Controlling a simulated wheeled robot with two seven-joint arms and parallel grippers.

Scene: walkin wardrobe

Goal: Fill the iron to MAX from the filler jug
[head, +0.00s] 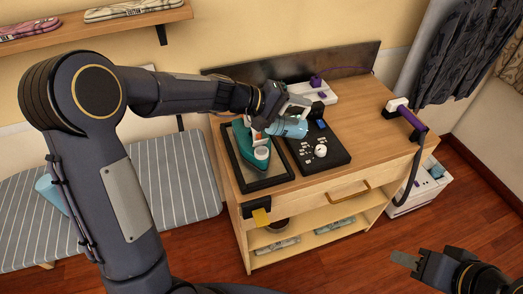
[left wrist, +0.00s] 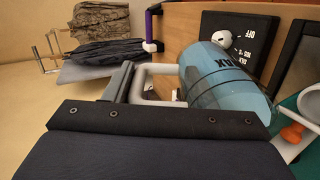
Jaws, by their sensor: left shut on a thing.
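The light blue filler jug (head: 289,127), with dark marks reading MAX, is tipped well over above the table. My left gripper (head: 270,104) is shut on its white handle (left wrist: 152,84). The teal and white iron (head: 243,135) is just left of the jug, on a black-framed pad (head: 266,184). The iron's teal body and an orange part (left wrist: 291,133) show beside the jug in the left wrist view. The iron's water level and any flow are not visible. My right gripper (head: 405,258) is away from the table at lower right; its jaw opening is unclear.
A black panel (head: 332,155) with a white knob lies right of the iron. A purple-and-white device (head: 405,114) with a hanging strap is at the table's right end. A striped bench (head: 185,175) stands left. The table's right half is mostly clear.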

